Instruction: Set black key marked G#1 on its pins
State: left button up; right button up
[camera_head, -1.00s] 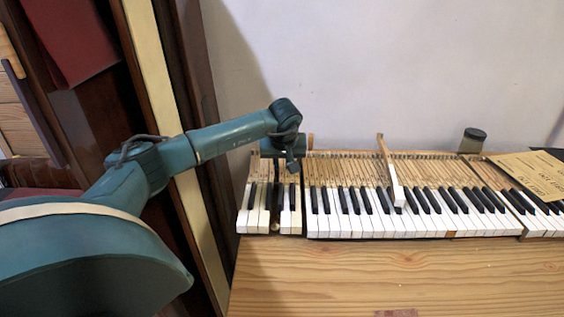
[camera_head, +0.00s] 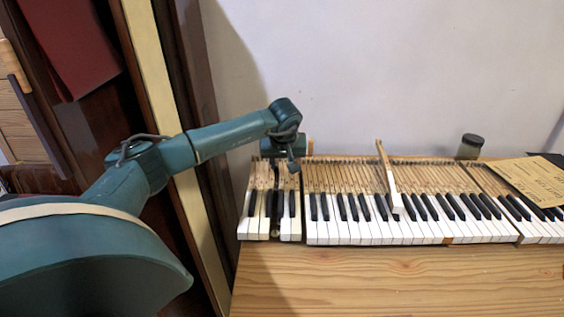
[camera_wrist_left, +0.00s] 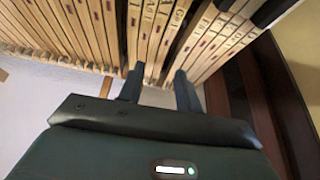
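My left gripper (camera_head: 292,168) hangs over the back ends of the key sticks at the keyboard's left end. In the left wrist view its two fingers (camera_wrist_left: 159,90) stand apart, with wooden key sticks showing between and beyond them. I see no key clearly clamped. Black keys (camera_head: 280,204) lie at the left end, beside a dark gap (camera_head: 276,229) in the white keys. Ink marks on the sticks (camera_wrist_left: 178,22) show in the wrist view, but I cannot read G#1 surely, so I cannot tell which key it is. My right gripper is not in view.
A loose white key (camera_head: 391,188) lies raised across the others mid-keyboard. A dark-lidded jar (camera_head: 470,146) stands behind, and a paper sheet (camera_head: 527,176) lies over the right end. The wooden table front (camera_head: 400,280) is mostly clear. A wall and dark wood panels bound the left.

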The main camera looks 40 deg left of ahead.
pick_arm(q)
jog(key=shift+o, duration=0.7)
jog(key=shift+r+p, duration=2.3)
jog(key=shift+r, duration=0.25)
